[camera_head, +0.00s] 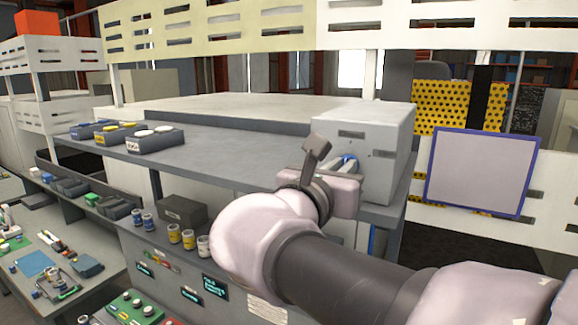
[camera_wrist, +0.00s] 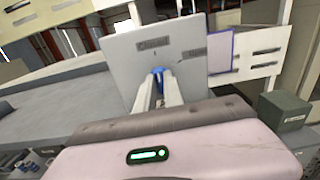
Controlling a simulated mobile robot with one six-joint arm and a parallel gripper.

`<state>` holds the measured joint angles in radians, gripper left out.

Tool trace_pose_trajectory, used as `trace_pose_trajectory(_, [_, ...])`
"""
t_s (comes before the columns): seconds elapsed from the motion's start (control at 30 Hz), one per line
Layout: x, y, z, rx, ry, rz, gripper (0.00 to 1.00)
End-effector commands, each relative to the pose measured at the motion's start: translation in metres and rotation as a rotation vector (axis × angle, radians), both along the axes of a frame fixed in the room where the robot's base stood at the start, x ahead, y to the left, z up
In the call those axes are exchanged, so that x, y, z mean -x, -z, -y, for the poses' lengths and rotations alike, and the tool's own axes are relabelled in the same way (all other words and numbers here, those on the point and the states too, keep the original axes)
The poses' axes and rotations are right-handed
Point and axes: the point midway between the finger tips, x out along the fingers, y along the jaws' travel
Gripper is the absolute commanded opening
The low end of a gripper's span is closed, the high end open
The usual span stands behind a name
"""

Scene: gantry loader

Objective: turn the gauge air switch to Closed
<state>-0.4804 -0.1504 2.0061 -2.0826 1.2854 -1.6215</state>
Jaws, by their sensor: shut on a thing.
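The gauge air switch is a light grey box (camera_head: 375,140) at the right end of the grey shelf, with a blue knob (camera_head: 350,161) on its front face. In the wrist view the box (camera_wrist: 140,60) fills the upper middle and the blue knob (camera_wrist: 158,71) shows between my fingertips. My gripper (camera_wrist: 158,84) is shut on the knob, one finger on each side. Two dark labels (camera_wrist: 152,44) show on the face, one above the knob and one to its right; their words are too blurred to read surely. My fingers hide much of the knob.
The grey shelf (camera_head: 220,150) runs left from the box, with button boxes (camera_head: 155,139) at its far end. Below are small jars (camera_head: 189,238) and a dark grey box (camera_head: 182,212). A blue-framed panel (camera_head: 482,172) stands at right.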

Motion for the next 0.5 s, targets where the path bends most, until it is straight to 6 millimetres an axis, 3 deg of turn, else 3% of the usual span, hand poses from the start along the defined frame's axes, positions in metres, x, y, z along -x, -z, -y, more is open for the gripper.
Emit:
trace_pose_trajectory(0.13, [-0.0001,0.0022,0.0001,0.001,0.001,-0.004,0.00])
trace_pose_trajectory(0.17, [-0.0001,0.0022,0.0001,0.001,0.001,-0.004,0.14])
trace_pose_trajectory(0.27, [-0.0001,0.0018,0.0001,0.000,0.001,-0.004,0.33])
trace_pose_trajectory(0.5, [-0.0001,0.0009,0.0001,0.000,0.000,-0.001,0.34])
